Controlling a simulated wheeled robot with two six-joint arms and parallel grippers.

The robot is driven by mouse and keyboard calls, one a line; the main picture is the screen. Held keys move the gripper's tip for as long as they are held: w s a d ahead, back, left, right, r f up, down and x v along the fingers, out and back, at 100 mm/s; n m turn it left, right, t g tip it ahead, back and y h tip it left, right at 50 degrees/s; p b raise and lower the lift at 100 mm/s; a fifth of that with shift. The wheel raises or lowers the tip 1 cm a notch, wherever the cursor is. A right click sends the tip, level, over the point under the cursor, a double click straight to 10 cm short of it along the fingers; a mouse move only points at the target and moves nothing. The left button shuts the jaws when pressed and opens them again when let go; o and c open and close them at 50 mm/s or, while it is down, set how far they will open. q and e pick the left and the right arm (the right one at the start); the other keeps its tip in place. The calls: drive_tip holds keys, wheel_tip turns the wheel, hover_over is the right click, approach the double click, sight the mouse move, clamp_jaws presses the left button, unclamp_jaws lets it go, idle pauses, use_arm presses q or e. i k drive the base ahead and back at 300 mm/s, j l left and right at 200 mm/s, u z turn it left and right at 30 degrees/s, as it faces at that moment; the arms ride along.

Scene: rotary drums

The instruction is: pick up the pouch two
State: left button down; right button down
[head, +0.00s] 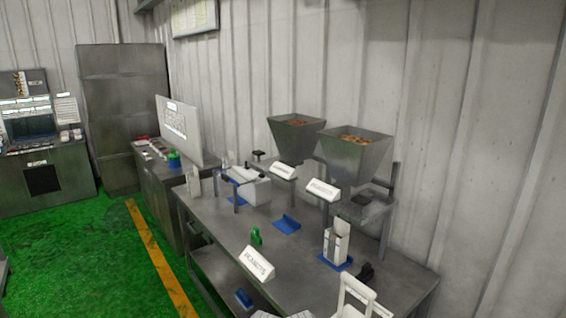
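A white upright packet (336,244), which may be a pouch, stands in a blue holder on the right part of the grey metal table (217,213). No number shows on it, so I cannot tell whether it is pouch two. An empty-looking blue holder (287,224) lies on the table to its left. Neither of my grippers can be made out in the head view.
Two metal hoppers (355,152) with brown contents stand at the back, by the wall. White label signs (257,265) and a small green object (256,237) are on the table. A white handled object (358,294) is at the front right. Green floor is clear at left.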

sight(336, 242)
drive_tip(key=l+z, duration=0.1)
drive_tip(key=z, duration=0.4)
drive_tip(key=i+z, duration=0.15)
drive_tip(key=z, duration=0.35)
drive_tip(key=i+l+z, duration=0.1)
drive_tip(key=z, duration=0.4)
drive_tip(key=j+z, duration=0.1)
drive_tip(key=j, duration=0.65)
drive_tip(key=i, duration=0.05)
